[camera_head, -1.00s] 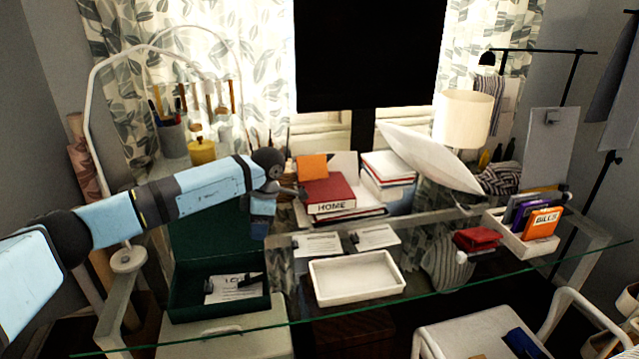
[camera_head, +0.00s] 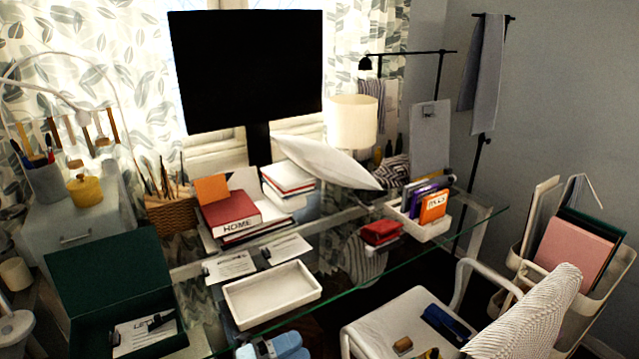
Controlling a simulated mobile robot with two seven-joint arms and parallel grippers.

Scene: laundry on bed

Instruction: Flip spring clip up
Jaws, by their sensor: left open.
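A grey clipboard-like panel (camera_head: 430,145) stands upright at the back right, with a small clip (camera_head: 428,111) near its top. Small dark clips also show on two papers on the glass desk, one at the left paper (camera_head: 230,264) and one at the right paper (camera_head: 287,248). Another dark clip (camera_head: 155,321) lies on the paper in the green box (camera_head: 105,262). I cannot tell which is the task's spring clip. My right gripper is not in view.
The empty white tray (camera_head: 273,296) lies on the glass desk (camera_head: 345,300). A white chair (camera_head: 385,325) is at the front right.

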